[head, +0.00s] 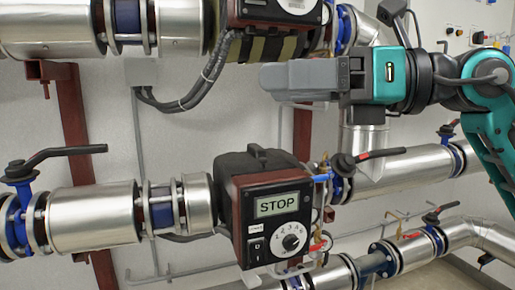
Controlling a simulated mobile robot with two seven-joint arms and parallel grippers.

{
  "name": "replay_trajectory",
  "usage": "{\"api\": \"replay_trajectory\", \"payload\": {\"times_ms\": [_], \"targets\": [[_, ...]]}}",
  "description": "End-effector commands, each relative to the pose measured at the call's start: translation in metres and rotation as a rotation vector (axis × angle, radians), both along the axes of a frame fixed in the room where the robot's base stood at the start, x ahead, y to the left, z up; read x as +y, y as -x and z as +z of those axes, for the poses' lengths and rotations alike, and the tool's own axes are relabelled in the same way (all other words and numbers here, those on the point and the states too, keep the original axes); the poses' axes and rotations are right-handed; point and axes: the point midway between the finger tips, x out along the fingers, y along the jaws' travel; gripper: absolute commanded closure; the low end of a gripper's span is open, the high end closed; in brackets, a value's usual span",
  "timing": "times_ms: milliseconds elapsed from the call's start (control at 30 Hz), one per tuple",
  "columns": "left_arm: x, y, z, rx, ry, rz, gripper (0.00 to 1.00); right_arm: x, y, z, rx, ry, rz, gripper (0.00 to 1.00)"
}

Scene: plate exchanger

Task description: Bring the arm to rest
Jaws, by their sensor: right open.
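My right arm (492,110), teal and dark grey, comes in from the right edge. Its gripper (275,80) points left, in front of the pipes near the top middle. The grey fingers overlap from this side, and the gap between them is hard to see. I see nothing held in them. The gripper is above the dark control box (277,215) with the "STOP" display, clear of it in the picture. My left gripper is not in view.
Silver pipes run across the upper (45,28) and lower (92,218) wall. Valve levers with black handles stick out at left (65,152) and near the box (378,155). A rust-red post (75,125) stands at left. A wall panel (478,30) is at upper right.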

Motion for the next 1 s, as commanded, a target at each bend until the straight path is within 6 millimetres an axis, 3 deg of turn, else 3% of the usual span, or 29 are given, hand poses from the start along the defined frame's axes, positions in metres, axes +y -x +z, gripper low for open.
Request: {"api": "replay_trajectory", "payload": {"times_ms": [167, 367, 567, 667, 800, 867, 1000], "targets": [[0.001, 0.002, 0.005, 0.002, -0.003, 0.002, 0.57, 0.005, -0.010, -0.033, 0.324, -0.297, 0.126, 0.31], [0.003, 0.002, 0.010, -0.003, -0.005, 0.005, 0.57, -0.012, -0.036, -0.074, 0.698, -0.659, 0.159, 0.31], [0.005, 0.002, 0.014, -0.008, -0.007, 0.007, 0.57, -0.045, -0.068, -0.146, 1.083, -1.032, 0.078, 0.31], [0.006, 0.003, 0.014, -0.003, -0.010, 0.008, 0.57, -0.064, -0.079, -0.196, 1.276, -1.217, -0.005, 0.31], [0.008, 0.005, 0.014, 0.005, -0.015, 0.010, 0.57, -0.090, -0.080, -0.282, 1.541, -1.467, -0.172, 0.31], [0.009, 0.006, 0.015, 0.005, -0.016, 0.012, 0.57, -0.100, -0.073, -0.323, 1.654, -1.569, -0.259, 0.31], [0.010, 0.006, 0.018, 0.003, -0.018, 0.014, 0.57, -0.121, -0.035, -0.421, 1.902, -1.795, -0.500, 0.31]]}}
